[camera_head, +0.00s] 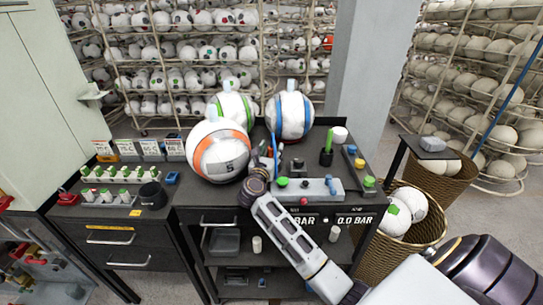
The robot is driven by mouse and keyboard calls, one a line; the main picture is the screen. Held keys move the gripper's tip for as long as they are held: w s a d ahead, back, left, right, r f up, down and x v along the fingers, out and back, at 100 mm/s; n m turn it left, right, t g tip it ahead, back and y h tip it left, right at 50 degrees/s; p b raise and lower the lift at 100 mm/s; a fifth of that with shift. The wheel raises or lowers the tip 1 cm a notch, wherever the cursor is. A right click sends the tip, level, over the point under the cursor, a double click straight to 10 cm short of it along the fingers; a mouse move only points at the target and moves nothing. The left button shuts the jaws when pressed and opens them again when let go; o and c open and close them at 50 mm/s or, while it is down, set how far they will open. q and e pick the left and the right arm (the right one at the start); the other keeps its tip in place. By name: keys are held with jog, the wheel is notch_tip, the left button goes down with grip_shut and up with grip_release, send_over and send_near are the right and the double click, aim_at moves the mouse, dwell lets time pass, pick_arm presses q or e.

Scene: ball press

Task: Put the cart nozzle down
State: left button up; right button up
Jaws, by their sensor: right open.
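My right arm reaches in from the lower right over the cart top (205,195). Its gripper (267,163) is small in view, just right of the orange-striped ball (219,152), and open. A thin blue upright piece (274,146) with some red beside it stands at the gripper; I cannot tell whether this is the cart nozzle or whether it touches the fingers. My left gripper is out of view.
A green-striped ball (231,107) and a blue-striped ball (289,115) stand behind. A green-and-black tool (327,150) and a white cup (340,135) are at the back right. A black cup (153,193) sits on the left cabinet. A wicker basket (385,258) stands right of the cart.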

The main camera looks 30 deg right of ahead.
jog(key=shift+w+d, duration=0.25)
dwell(0.3)
grip_shut()
jog(key=shift+r, duration=0.15)
notch_tip(320, 180, up, 18)
jog(key=b, duration=0.1)
dwell(0.9)
dwell(0.4)
